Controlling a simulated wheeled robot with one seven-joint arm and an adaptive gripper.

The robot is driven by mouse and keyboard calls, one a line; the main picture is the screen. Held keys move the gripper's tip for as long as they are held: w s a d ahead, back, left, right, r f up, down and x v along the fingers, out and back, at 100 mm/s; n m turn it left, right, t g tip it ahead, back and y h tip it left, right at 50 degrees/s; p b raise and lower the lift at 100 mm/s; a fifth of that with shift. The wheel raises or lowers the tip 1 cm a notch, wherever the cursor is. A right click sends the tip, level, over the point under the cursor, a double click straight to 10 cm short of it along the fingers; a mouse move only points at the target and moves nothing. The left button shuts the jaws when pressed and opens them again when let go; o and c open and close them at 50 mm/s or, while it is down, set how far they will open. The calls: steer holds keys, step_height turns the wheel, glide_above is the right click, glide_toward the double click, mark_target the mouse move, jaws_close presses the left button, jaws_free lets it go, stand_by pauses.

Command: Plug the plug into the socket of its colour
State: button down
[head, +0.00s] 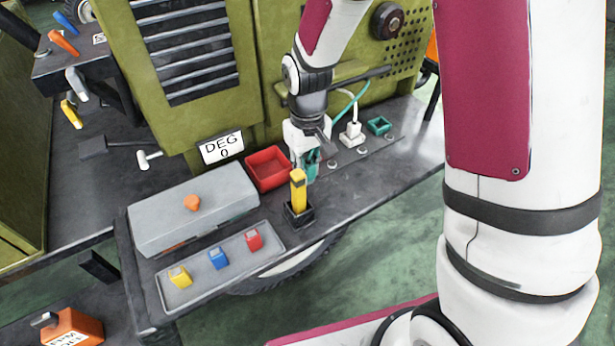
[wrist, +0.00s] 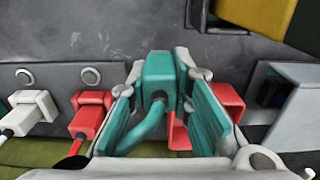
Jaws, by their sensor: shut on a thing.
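My gripper (head: 308,172) is shut on a teal plug (wrist: 158,75), which stands between its fingers in the wrist view. A teal cable runs from the plug up past my gripper in the head view. The plug is over the dark bench; whether it touches it I cannot tell. The teal socket (head: 378,125) is an open square block farther right and back on the bench, apart from the plug. A white plug (head: 352,131) stands left of that socket. In the wrist view a red plug (wrist: 91,112) sits beside the white one; my gripper hides it in the head view.
A red tray (head: 268,150) and a yellow lever in a black base (head: 299,216) are close to my gripper. A grey case (head: 160,215) and a tray (head: 215,278) of coloured blocks lie left. Small round studs line the bench by the plugs. A green machine stands behind.

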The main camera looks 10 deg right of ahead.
steer(key=shift+d+f, duration=0.1)
steer(key=shift+f, duration=1.5)
steer(key=shift+f, duration=0.15)
steer(key=c, duration=1.5)
jaws_free()
steer(key=shift+o, duration=0.2)
